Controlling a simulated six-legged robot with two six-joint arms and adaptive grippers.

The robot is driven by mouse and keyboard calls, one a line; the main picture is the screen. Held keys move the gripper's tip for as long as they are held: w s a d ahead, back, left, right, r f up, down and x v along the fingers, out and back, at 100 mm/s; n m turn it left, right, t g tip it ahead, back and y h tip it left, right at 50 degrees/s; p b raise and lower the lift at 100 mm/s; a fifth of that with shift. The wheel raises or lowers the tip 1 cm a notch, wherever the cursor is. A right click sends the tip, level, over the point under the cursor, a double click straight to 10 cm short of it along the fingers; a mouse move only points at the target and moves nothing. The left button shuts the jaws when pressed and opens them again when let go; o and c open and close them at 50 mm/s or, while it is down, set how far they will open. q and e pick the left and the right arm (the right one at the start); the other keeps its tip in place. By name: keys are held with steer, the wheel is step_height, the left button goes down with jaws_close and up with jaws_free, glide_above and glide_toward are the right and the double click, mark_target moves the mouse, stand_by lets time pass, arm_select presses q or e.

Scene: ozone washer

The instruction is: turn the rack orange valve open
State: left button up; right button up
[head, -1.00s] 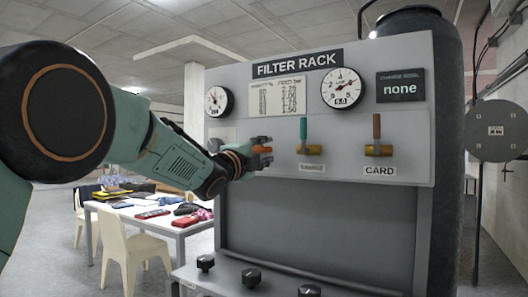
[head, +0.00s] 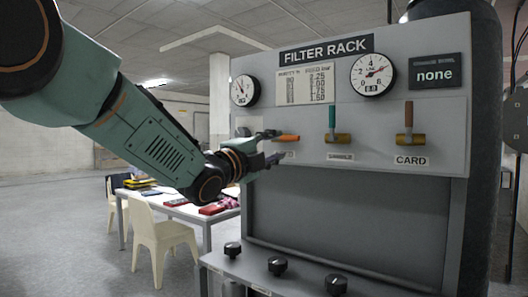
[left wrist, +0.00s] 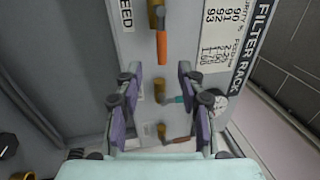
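The orange valve handle (head: 288,138) is the leftmost of the rack's valves and lies level in the head view, while the green and brown handles stand upright. In the left wrist view the orange handle (left wrist: 163,48) and its brass body (left wrist: 156,14) show beyond my fingertips. My left gripper (head: 272,147) is at the rack front beside the handle; its fingers partly hide the valve. The wrist view shows its fingers (left wrist: 158,82) spread wide with nothing gripped between them. My right gripper is in neither view.
The green-handled valve (head: 333,124) and brown-handled CARD valve (head: 408,117) stand to the right. Gauges (head: 372,74) and a "none" display (head: 436,72) are above. Black knobs (head: 278,266) line the lower ledge. A table (head: 186,210) and chair (head: 158,236) stand behind at left.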

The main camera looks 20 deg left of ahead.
arm_select(q)
steer(key=v, duration=0.3)
steer(key=shift+s, duration=0.15)
steer(key=shift+a, duration=0.1)
steer(key=s+a+f+n+g+y, duration=0.15)
steer(key=s+f+n+g, duration=0.35)
steer(key=f, duration=0.9)
steer(key=s+f+n+g+y+b, duration=0.1)
steer(key=s+f+n+y, duration=0.1)
steer(key=f+n, duration=0.85)
steer(key=s+a+f+n+g+y, duration=0.15)
steer(key=s+f+n, duration=0.25)
steer(key=f, duration=1.3)
steer(key=s+f+n+g, duration=0.1)
steer(key=s+f+g, duration=0.2)
steer(key=s+f, duration=0.5)
steer(key=s+f+n+g+y+b, duration=0.1)
steer(key=s+f+g, duration=0.3)
steer(key=s+f, duration=0.5)
steer(key=s+a+f+n+g+y+b, duration=0.1)
steer(key=s+f+g, duration=0.3)
steer(key=s, duration=1.4)
step_height(320, 180, down, 4)
steer(key=shift+s+f, duration=0.15)
steer(key=shift+f, duration=0.05)
